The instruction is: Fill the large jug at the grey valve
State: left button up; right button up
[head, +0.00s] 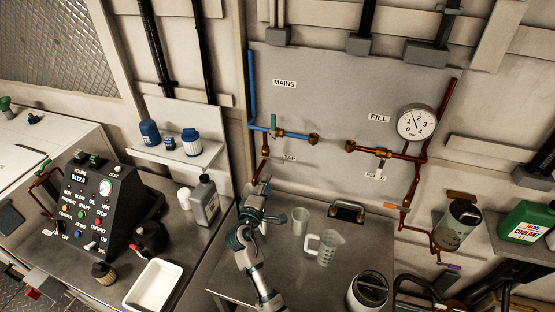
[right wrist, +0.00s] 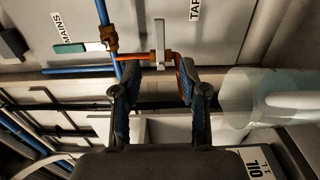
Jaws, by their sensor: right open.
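The grey valve (right wrist: 159,42), with a pale upright lever, sits on a copper pipe beside the TAP label in the right wrist view. My right gripper (head: 259,190) is open and empty in front of the tap pipe, its two fingers (right wrist: 158,98) spread just short of the valve. A translucent vessel (right wrist: 245,97) with a pale bar stands at the right of the wrist view; I cannot tell which jug it is. In the head view a clear handled jug (head: 328,247) and a smaller clear cup (head: 300,221) stand on the bench. My left gripper is not in view.
A green-handled mains valve (head: 274,124) is on the pipe above. A FILL line with a gauge (head: 416,123) is at right. A grey bottle (head: 205,202), white tray (head: 154,286) and control box (head: 95,210) stand left. A lidded canister (head: 368,291) is at front right.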

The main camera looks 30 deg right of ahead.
aim_at(278, 162)
jog(key=p+x, duration=0.1)
jog(key=x, duration=1.2)
jog(key=shift+a, duration=0.1)
grip_shut()
jog(key=shift+f, duration=0.1)
